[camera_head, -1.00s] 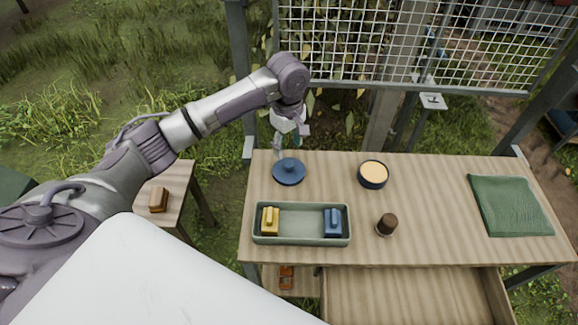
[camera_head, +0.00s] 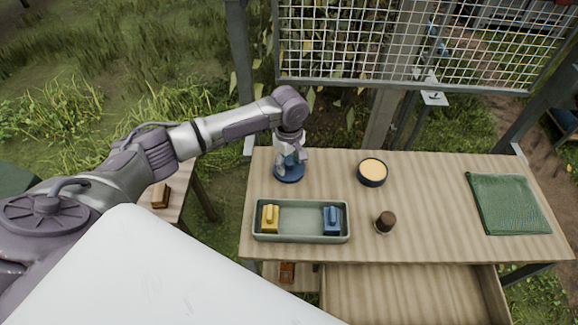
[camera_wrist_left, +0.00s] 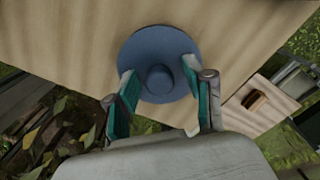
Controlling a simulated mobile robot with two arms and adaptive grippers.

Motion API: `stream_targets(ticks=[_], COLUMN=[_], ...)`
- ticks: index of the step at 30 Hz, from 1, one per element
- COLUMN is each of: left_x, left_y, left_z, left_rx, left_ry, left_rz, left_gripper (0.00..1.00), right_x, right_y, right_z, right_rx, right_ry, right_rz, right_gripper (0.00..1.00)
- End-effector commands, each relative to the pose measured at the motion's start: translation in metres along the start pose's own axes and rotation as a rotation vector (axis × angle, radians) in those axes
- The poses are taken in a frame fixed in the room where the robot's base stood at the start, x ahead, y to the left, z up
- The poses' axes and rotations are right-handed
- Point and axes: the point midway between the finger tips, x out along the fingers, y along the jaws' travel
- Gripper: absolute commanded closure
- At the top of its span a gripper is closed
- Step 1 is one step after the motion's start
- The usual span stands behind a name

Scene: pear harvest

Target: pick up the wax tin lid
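The wax tin lid is a round dark blue disc with a raised knob in its middle. It lies on the wooden table at the back left in the head view (camera_head: 289,175), partly hidden by my left gripper (camera_head: 289,163). In the left wrist view the lid (camera_wrist_left: 158,48) shows with its knob between the fingers of my left gripper (camera_wrist_left: 158,100). The fingers are open, one on each side of the knob, with gaps to it. The open wax tin (camera_head: 372,172), dark with pale yellow wax, stands to the right of the lid. My right gripper is not in view.
A green-grey tray (camera_head: 300,238) holds a yellow block (camera_head: 270,218) and a blue block (camera_head: 332,220) in front of the lid. A small brown-topped item (camera_head: 386,221) and a folded green cloth (camera_head: 508,203) are to the right. A wire mesh panel (camera_head: 400,45) stands behind the table.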

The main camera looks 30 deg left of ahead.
Motion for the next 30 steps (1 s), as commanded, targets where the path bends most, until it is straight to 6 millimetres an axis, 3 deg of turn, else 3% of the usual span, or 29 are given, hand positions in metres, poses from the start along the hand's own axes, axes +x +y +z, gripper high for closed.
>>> stream_targets(ticks=[1,8,20,27,30], left_x=[0.000,0.000,-0.006,-0.041,-0.052], left_y=[0.000,0.000,0.000,0.002,0.016], left_z=[0.000,0.000,0.000,-0.001,0.020], left_rx=[0.000,-0.001,-0.001,-0.001,0.004], left_ry=[0.000,0.000,0.000,0.001,-0.004], left_rz=[0.000,-0.001,0.001,0.006,0.006], left_gripper=[0.61,0.97,0.97,0.97,0.97], right_x=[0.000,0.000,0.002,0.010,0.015], right_y=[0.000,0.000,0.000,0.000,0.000], right_z=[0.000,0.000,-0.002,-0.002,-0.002], right_rx=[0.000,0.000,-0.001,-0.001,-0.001], right_ry=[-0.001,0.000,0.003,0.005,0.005], right_rz=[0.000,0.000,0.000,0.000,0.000], right_gripper=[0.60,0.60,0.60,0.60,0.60])
